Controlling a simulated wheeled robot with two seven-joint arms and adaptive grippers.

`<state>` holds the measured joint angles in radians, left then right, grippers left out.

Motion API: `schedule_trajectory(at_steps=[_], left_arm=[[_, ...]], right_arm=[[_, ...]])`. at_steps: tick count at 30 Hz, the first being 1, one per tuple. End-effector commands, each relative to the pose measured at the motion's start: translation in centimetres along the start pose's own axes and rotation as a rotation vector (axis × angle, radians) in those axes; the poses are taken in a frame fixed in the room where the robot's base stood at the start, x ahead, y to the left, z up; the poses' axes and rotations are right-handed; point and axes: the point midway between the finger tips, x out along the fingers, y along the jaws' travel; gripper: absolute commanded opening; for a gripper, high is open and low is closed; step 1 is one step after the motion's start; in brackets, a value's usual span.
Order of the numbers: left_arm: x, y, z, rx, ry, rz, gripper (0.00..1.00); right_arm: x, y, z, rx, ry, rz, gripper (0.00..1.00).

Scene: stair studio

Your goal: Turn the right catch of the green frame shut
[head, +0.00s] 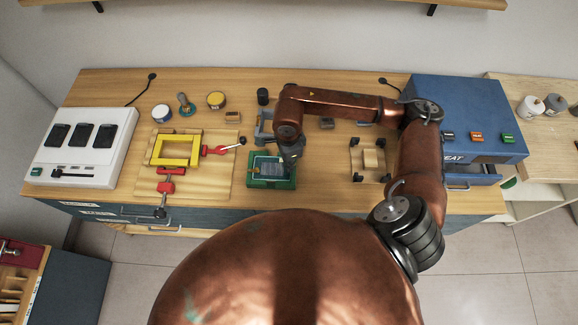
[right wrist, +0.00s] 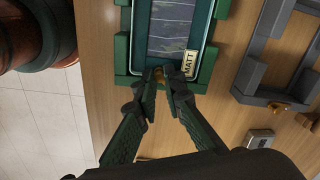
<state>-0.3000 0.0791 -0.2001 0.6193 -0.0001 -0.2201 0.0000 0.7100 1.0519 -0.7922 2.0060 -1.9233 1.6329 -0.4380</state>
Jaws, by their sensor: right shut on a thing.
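The green frame (head: 258,184) lies flat on the workbench, with a dark, lined panel inside it. In the right wrist view the green frame (right wrist: 122,50) shows a small label reading MATT (right wrist: 188,62). My right gripper (head: 292,158) is down at the frame's right side. In the right wrist view its two fingertips (right wrist: 166,80) close together at the middle of one frame edge. They are shut on the small brass right catch (right wrist: 158,71), mostly hidden between them. The catch's exact angle cannot be told. My left gripper is not in view.
A grey frame (right wrist: 247,78) lies beside the green one, behind it in the head view. Left is a wooden board (head: 212,185) with a yellow frame (head: 156,150) and red clamps. Right are a wooden fixture (head: 373,158) and a blue case (head: 460,95) with an open drawer.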

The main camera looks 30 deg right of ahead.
Motion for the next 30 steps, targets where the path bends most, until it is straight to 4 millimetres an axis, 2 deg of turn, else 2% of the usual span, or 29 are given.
schedule_trajectory(at_steps=[6,18,30], left_arm=[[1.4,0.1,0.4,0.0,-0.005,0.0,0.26],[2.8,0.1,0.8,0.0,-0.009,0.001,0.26],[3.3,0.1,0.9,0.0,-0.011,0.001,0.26]], right_arm=[[0.2,-0.6,0.2,0.204,0.0,0.0,0.0],[0.1,-1.6,0.2,0.568,-0.001,0.0,0.0],[0.0,-2.2,0.1,0.799,-0.001,-0.001,0.0]])
